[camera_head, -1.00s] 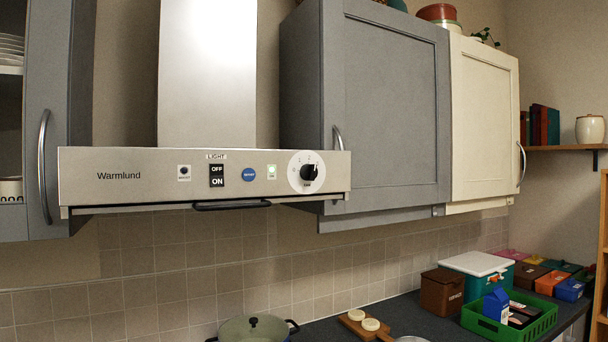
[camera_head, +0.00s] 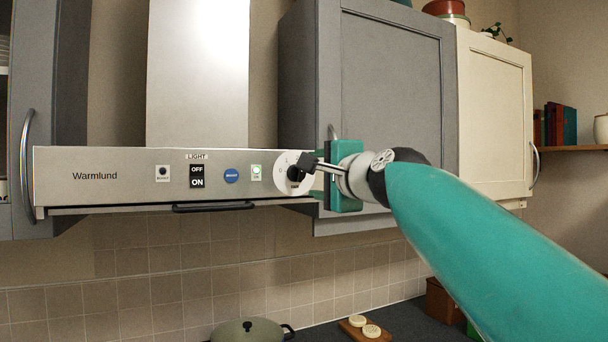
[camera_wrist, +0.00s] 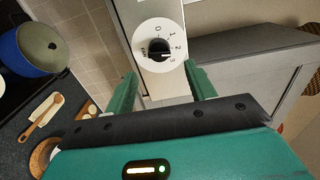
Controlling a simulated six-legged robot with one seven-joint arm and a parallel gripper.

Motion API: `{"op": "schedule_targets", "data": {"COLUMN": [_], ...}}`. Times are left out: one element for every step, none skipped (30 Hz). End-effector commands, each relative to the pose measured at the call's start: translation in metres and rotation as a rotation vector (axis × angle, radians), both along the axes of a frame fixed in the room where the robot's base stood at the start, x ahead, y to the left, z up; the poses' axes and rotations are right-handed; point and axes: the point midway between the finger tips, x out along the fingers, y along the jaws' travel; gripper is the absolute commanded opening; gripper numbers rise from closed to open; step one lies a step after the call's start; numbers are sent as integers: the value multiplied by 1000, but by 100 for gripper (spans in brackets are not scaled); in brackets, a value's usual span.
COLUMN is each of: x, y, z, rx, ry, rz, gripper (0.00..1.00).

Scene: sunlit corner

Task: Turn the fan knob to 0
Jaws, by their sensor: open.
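The fan knob (camera_head: 295,173) is a black knob on a round white dial at the right end of the range hood's front panel. In the wrist view the knob (camera_wrist: 158,48) is clear, with 0, 1, 2 and 3 marked around it. Its white mark points toward the 2 and 3 side, away from 0. My gripper (camera_head: 310,165) is in front of the panel's right end and partly covers the dial in the head view. In the wrist view its two green fingers (camera_wrist: 160,71) are spread and empty, with the knob ahead between them.
A grey cabinet (camera_head: 390,110) stands just right of the hood. A lidded pot (camera_head: 247,330) and a wooden board (camera_head: 352,333) are below.

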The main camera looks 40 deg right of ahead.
Motion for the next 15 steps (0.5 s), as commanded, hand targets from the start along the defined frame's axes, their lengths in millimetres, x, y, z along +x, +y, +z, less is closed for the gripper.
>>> {"op": "schedule_targets", "data": {"x": [13, 19, 26, 32, 37, 44, 47, 51, 55, 58, 60, 62, 64, 65, 66], "y": [-1, -2, -5, -6, -8, -9, -12, -13, -15, -16, -17, -18, -19, -19, -20], "z": [-1, -1, -1, -1, -1, -1, -1, -1, -1, -1, -1, 0, 0, 0, 0], "rx": [-1, -2, -2, -2, -2, -2, -2, -2, -1, -1, -2, -1, -2, -2, -3], "ry": [3, 4, 5, 4, 5, 3, 3, 4, 2, 2, 3, 2, 2, 2, 2], "rz": [4, 5, 4, 4, 3, 4, 2, 3, 3, 3, 3, 2, 2, 2, 2], "gripper": [55, 55, 55, 55, 55, 55, 55, 55, 55, 55, 55, 55, 55, 55, 55]}}
